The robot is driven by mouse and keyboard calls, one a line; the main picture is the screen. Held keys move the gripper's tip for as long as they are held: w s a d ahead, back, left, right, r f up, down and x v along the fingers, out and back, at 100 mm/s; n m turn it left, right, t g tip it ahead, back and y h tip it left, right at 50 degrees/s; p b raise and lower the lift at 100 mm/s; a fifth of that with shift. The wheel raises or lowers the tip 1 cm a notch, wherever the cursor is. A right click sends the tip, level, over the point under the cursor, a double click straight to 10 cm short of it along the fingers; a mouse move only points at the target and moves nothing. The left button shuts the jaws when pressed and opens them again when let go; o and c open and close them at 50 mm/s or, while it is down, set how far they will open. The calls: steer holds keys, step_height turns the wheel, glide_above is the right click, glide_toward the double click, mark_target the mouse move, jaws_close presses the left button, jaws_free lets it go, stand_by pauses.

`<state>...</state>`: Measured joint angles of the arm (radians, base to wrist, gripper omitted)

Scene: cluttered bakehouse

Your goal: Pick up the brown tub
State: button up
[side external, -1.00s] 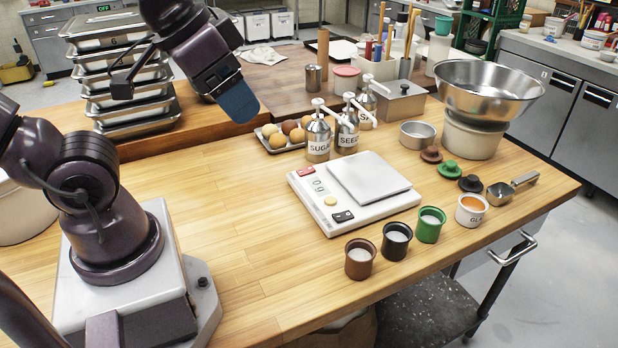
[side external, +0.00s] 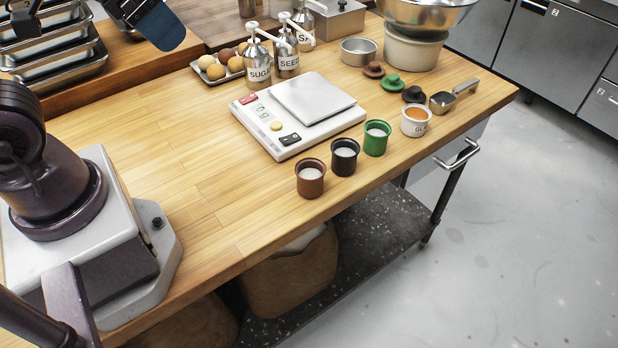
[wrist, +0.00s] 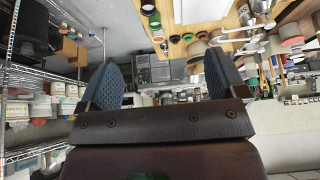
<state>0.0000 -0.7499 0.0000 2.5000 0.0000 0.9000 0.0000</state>
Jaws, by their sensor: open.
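The brown tub (side external: 311,180) stands upright and open on the wooden worktop near its front edge, with white contents. It is at the left end of a row, beside a black tub (side external: 344,158); a green tub (side external: 375,139) and a white tub with orange contents (side external: 415,122) follow to the right. My gripper (wrist: 160,82) is open and empty in the wrist view, its two blue-grey pads wide apart.
A kitchen scale (side external: 299,115) lies just behind the row. The worktop left of the brown tub is clear.

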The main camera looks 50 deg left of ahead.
step_height(320, 180, down, 4)
steer(key=w+d+g, duration=0.1)
steer(key=w+g, duration=0.2)
steer(key=n+g, duration=0.3)
steer(key=n, duration=1.5)
glide_above(310, 175)
steer(key=d, duration=0.2)
step_height(310, 175, down, 17)
steer(key=f, duration=0.4)
steer(key=s+f, duration=0.1)
steer(key=f, duration=0.1)
steer(key=shift+a+f, duration=0.25)
steer(key=shift+f, duration=0.15)
steer(key=shift+s+d+f, duration=0.1)
steer(key=shift+f, duration=1.35)
steer(key=shift+s+d+f, duration=0.1)
steer(key=shift+f, duration=1.35)
steer(key=c, duration=1)
steer(key=shift+r, duration=0.1)
